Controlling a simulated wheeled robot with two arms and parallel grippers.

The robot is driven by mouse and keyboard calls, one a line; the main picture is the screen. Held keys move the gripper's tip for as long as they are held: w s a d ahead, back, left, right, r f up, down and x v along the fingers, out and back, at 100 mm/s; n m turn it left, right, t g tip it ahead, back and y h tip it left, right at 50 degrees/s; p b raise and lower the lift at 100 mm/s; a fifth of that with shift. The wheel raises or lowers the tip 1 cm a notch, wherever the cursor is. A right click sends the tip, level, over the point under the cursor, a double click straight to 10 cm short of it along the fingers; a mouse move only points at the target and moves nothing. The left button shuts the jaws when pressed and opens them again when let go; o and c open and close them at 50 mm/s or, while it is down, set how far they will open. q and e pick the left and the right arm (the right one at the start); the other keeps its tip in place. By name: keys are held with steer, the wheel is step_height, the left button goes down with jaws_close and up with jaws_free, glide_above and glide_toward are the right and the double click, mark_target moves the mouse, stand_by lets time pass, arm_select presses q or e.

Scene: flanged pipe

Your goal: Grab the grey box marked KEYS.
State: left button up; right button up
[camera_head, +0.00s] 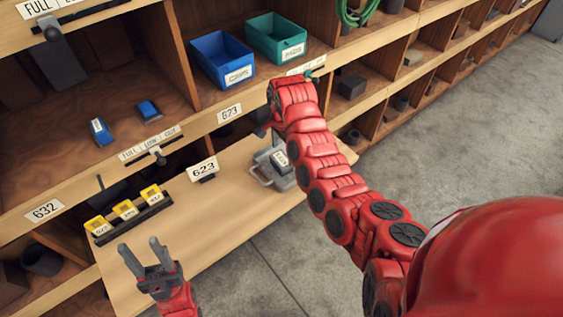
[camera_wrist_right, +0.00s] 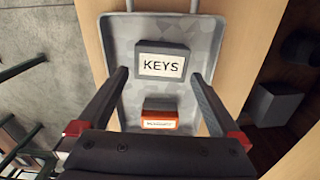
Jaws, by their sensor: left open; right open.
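The grey box marked KEYS (camera_wrist_right: 163,60) lies in a grey tray (camera_wrist_right: 206,40), its label facing my right wrist camera. In the head view the box (camera_head: 281,161) sits in the tray (camera_head: 259,164) on the wooden board. My right gripper (camera_wrist_right: 158,74) is open and empty, its fingers reaching over the tray with the box ahead between their tips; contact cannot be told. In the head view my arm mostly hides this gripper. My left gripper (camera_head: 140,245) is open and empty above the board's front left edge.
An orange labelled block (camera_wrist_right: 160,117) lies in the tray nearer my right gripper. Shelves behind hold a blue bin (camera_head: 222,60) and a green bin (camera_head: 276,38).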

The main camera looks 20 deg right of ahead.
mark_target(281, 159)
steer(key=shift+s+f+p, duration=0.15)
steer(key=shift+f+p, duration=0.2)
steer(key=f, duration=0.1)
steer(key=f+p, duration=0.1)
steer(key=shift+a+f+p, duration=0.3)
steer(key=shift+f, duration=1.1)
steer(key=c, duration=1.2)
steer(key=shift+r, duration=0.1)
